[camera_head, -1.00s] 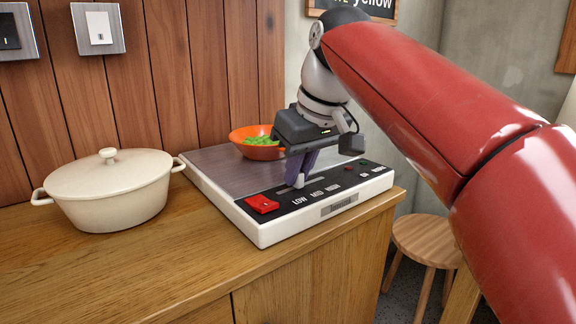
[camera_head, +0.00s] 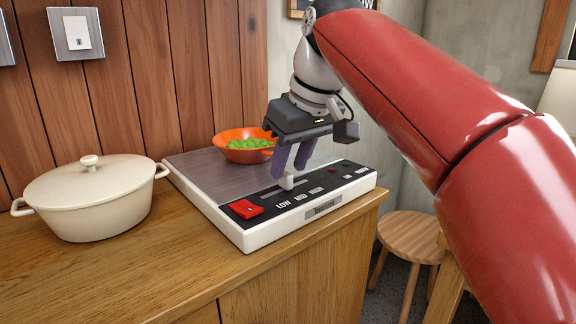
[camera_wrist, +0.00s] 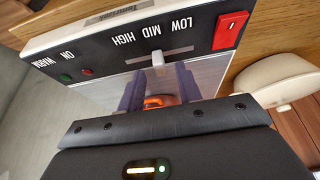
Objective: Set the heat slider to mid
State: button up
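The heat slider's pale knob (camera_head: 287,182) stands in a slot on the black control strip of the white-framed hotplate (camera_head: 250,240). In the wrist view the knob (camera_wrist: 158,60) lines up about with the MID label (camera_wrist: 150,30), between LOW and HIGH. My gripper (camera_head: 292,168) is open, its two purple fingers apart just above the knob. In the wrist view the gripper (camera_wrist: 158,85) shows nothing held between its fingers, and the knob shows beyond them. I cannot tell whether a fingertip still touches the knob.
A red switch (camera_head: 245,209) sits left of the slider. An orange bowl (camera_head: 231,137) of green food stands on the plate behind my gripper. A cream lidded pot (camera_head: 92,205) stands on the wooden counter at left. A stool (camera_head: 411,237) stands on the floor at right.

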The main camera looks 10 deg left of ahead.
aim_at(299, 198)
jog(key=p+v, duration=0.1)
jog(key=v, duration=0.4)
jog(key=shift+s+r, duration=0.1)
jog(key=shift+r, duration=0.1)
jog(key=shift+d, duration=0.15)
jog(key=s+d+f+m+t+h, duration=0.1)
jog(key=s+d+f+m, duration=0.2)
jog(key=s+d+f, duration=0.2)
jog(key=s+d+f+m+t+h, duration=0.1)
jog(key=s+d+f+m, duration=0.2)
jog(key=d+f, duration=0.6)
jog(key=s+d+f+m+h, duration=0.1)
jog(key=s+d+f+m, duration=0.3)
jog(key=f, duration=1)
jog(key=s+d, duration=0.3)
jog(key=shift+s+f+t, duration=0.25)
jog(key=shift+t, duration=0.15)
jog(key=shift+d, duration=0.15)
